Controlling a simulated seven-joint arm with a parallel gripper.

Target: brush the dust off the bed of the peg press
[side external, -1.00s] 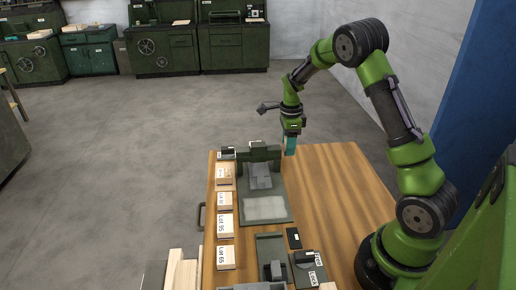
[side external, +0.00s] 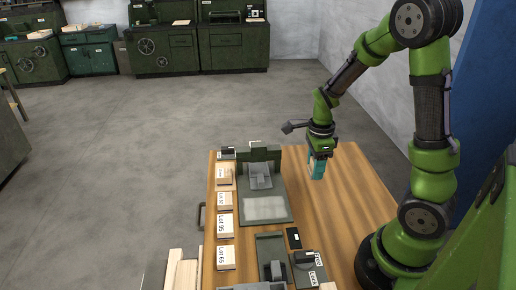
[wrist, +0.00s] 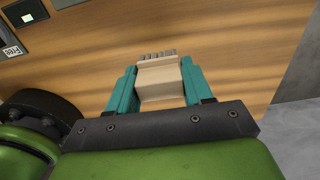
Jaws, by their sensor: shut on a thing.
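The peg press (side external: 259,155) stands on the wooden table, a dark green machine with a grey part in front of its upright. A pale, dusty-looking patch (side external: 265,208) lies on its flat bed (side external: 283,215). My gripper (side external: 317,172) is over the table to the right of the press, pointing down. In the wrist view its teal fingers (wrist: 159,88) are shut on a pale wooden brush (wrist: 160,78) with grey bristles showing beyond them. The brush is apart from the bed. In the side view the fingers mostly hide the brush.
Several labelled wooden blocks (side external: 225,225) line the table's left edge. A dark fixture (side external: 271,250), a small black box (side external: 293,238) and a labelled dark box (side external: 308,270) sit nearer the camera. The table's right part (side external: 350,205) is clear.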

